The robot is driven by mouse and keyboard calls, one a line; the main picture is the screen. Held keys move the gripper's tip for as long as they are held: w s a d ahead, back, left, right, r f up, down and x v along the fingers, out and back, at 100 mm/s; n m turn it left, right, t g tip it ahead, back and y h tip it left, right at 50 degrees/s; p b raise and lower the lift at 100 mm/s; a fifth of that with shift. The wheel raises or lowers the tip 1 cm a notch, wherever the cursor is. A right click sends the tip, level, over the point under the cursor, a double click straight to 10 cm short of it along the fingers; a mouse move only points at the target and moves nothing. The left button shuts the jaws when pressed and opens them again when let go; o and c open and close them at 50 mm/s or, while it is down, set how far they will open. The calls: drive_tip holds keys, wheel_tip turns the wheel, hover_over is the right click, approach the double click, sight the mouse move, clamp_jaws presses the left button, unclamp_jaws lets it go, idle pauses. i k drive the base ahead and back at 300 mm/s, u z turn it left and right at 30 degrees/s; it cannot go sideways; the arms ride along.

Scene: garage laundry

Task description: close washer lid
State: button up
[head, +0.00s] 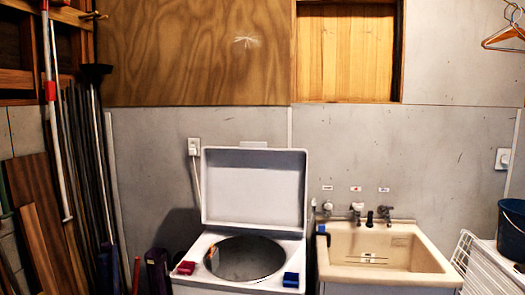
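The washer (236,288) stands at the lower middle of the head view, a white top-loader with a round drum opening (247,259). Its lid (254,190) is open and stands up at the back of the washer, near the wall. A red object (186,268) is on the washer top at the front left. A blue object (291,280) is on the top at the front right. My gripper is not in view.
A cream sink (388,262) with taps stands right of the washer. A white wire rack (464,251) and a dark blue bucket (512,229) are at the far right. Poles and boards (80,160) lean at the left.

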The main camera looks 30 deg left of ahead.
sight(253, 185)
drive_tip(key=u, duration=1.35)
drive_tip(key=i, duration=1)
drive_tip(key=z, duration=0.05)
